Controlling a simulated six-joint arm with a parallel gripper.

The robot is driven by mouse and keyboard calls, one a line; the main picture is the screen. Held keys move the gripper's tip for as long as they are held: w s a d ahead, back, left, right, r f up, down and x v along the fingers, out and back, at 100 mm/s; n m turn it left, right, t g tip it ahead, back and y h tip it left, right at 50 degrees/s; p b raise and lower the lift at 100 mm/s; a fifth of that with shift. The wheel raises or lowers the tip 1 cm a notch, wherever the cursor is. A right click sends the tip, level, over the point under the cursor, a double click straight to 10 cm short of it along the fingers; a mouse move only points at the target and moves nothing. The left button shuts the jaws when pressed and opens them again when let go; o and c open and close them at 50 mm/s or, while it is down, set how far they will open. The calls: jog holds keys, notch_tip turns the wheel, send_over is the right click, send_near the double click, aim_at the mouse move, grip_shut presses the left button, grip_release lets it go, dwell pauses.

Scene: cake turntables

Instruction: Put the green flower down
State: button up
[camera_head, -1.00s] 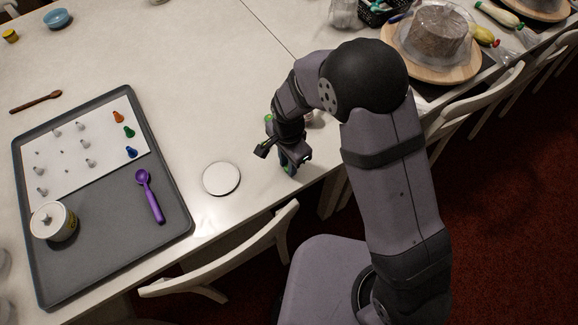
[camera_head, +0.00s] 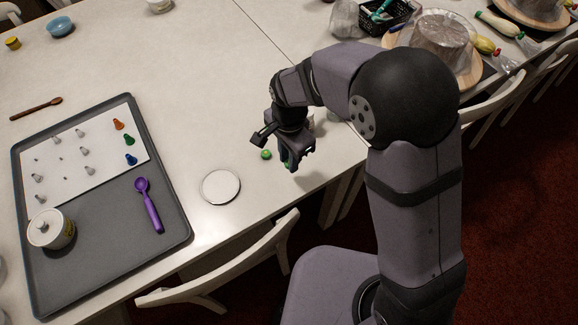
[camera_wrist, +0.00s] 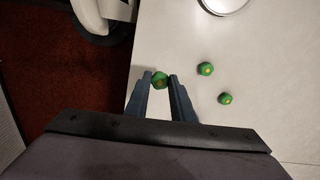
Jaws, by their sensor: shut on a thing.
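My gripper (camera_wrist: 161,88) is shut on a green flower (camera_wrist: 160,80) with a small orange-brown centre, held at the fingertips. In the wrist view the table's front edge lies just left of it; I cannot tell how high the flower is above the table. Two more green flowers, one (camera_wrist: 205,69) and another (camera_wrist: 224,98), lie apart on the table to its right. In the head view my gripper (camera_head: 293,160) is right of the white disc (camera_head: 221,186). One green flower (camera_head: 266,154) shows on the table between them; my gripper hides most of the rest.
A grey tray (camera_head: 100,262) at left holds a white sheet with piping tips, a white tub (camera_head: 50,230) and a purple scoop (camera_head: 149,205). A covered cake (camera_head: 437,42) stands at upper right. A chair (camera_head: 225,265) stands at the front edge. The table's middle is clear.

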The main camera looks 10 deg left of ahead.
jog(key=shift+r, duration=1.35)
jog(key=shift+s+a+f, duration=0.1)
jog(key=shift+s+a, duration=0.25)
jog(key=shift+a, duration=0.05)
jog(key=s+a+f+n, duration=0.2)
jog(key=s+a, duration=0.2)
jog(key=s, duration=0.1)
notch_tip(320, 180, up, 3)
jog(key=n, duration=0.1)
send_over(226, 192)
jog(key=shift+n, duration=0.3)
jog(key=shift+f+p, duration=0.65)
jog(key=shift+f, duration=4.4)
jog(key=shift+f, duration=0.1)
